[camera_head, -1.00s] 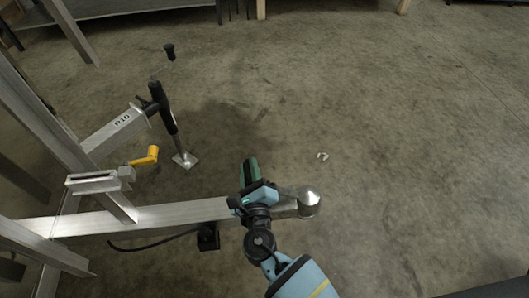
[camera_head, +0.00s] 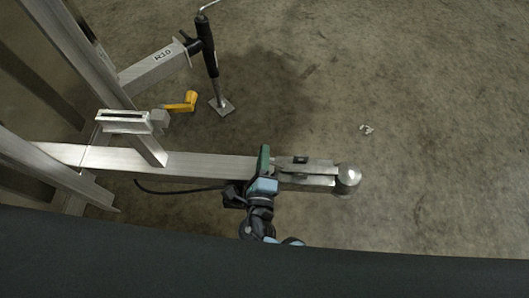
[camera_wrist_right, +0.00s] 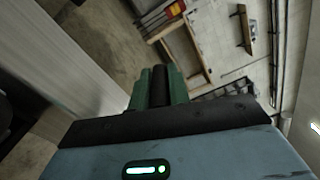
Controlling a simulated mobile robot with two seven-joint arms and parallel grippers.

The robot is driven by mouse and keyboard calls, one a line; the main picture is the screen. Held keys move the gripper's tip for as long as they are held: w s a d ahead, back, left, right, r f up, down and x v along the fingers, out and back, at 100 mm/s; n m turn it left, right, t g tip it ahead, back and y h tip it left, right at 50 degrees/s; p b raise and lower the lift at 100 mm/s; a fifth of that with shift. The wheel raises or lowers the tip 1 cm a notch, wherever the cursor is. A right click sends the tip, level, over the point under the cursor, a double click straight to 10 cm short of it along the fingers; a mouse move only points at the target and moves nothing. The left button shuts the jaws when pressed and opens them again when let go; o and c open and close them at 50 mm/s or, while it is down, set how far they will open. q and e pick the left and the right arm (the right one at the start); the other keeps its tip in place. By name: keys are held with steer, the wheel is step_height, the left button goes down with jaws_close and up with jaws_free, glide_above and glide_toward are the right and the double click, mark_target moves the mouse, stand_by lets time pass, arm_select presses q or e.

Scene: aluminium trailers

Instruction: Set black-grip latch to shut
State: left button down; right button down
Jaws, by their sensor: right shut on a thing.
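The trailer's metal coupler (camera_head: 315,172) ends the drawbar (camera_head: 195,163), with a rounded silver nose at its right end. My right gripper (camera_head: 264,160) is over the drawbar just left of the coupler, its green finger pointing up in the picture. In the right wrist view, its two green fingers (camera_wrist_right: 158,88) are shut on a black piece (camera_wrist_right: 160,90), which looks like the latch's black grip. The fingers hide most of the latch in the head view, so its angle cannot be told. My left gripper is not in view.
A jack (camera_head: 211,62) with a foot plate stands behind the drawbar. A yellow handle (camera_head: 181,103) sits by a metal bracket (camera_head: 124,121) at left. A black cable (camera_head: 178,190) runs along the drawbar. A small pale piece (camera_head: 366,129) lies on open floor (camera_head: 440,130).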

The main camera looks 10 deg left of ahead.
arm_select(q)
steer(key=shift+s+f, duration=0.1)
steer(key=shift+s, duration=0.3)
arm_select(e)
steer(key=shift+d+f, duration=0.25)
steer(key=shift+f, duration=0.05)
steer(key=c, duration=1.3)
jaws_free()
steer(key=shift+w, duration=0.1)
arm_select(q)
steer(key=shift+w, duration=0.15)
arm_select(e)
steer(key=shift+a, duration=0.15)
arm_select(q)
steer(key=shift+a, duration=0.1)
arm_select(e)
steer(key=shift+s, duration=0.35)
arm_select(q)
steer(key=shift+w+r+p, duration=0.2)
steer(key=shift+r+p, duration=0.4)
arm_select(e)
steer(key=s, duration=0.7)
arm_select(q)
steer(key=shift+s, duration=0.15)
arm_select(e)
steer(key=shift+s, duration=0.1)
